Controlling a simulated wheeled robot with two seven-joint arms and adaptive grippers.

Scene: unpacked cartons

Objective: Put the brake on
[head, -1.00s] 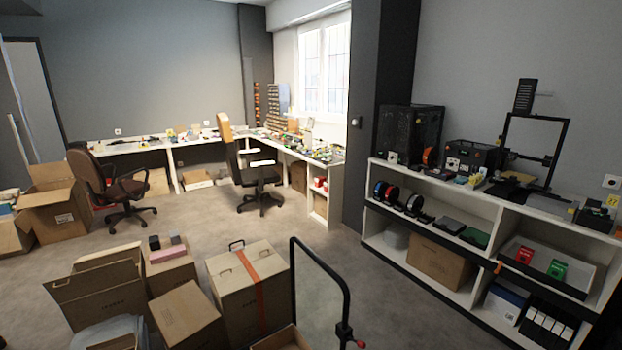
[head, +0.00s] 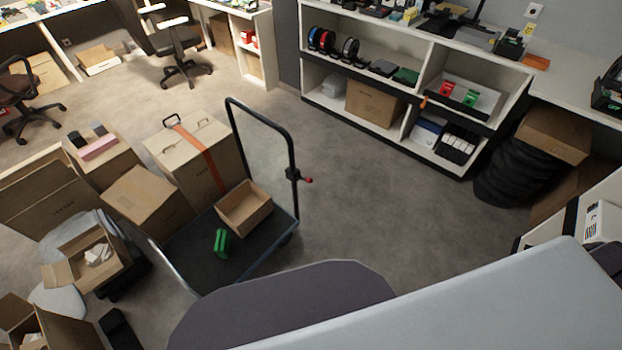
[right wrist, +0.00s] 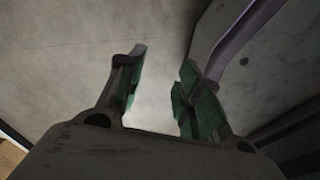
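The platform trolley (head: 258,262) stands on the floor left of centre in the head view, with a dark deck and a black tubular handle (head: 262,109) rising at its far side. A small lever with a red knob (head: 308,180) and black clamp (head: 294,174) sits on the handle's right upright; the knob sticks out to the right. My right gripper (right wrist: 160,88) shows only in the right wrist view, its green-padded fingers apart with nothing between them. Its distance from the lever cannot be told. My left gripper is not in view.
An open wooden box (head: 245,207) and a green object (head: 221,242) are on the deck. A carton with an orange strap (head: 196,150) stands beside the handle. Shelving (head: 405,95) lines the back. The floor right of the trolley is clear. A purplish curved bar (right wrist: 243,38) is near my right fingers.

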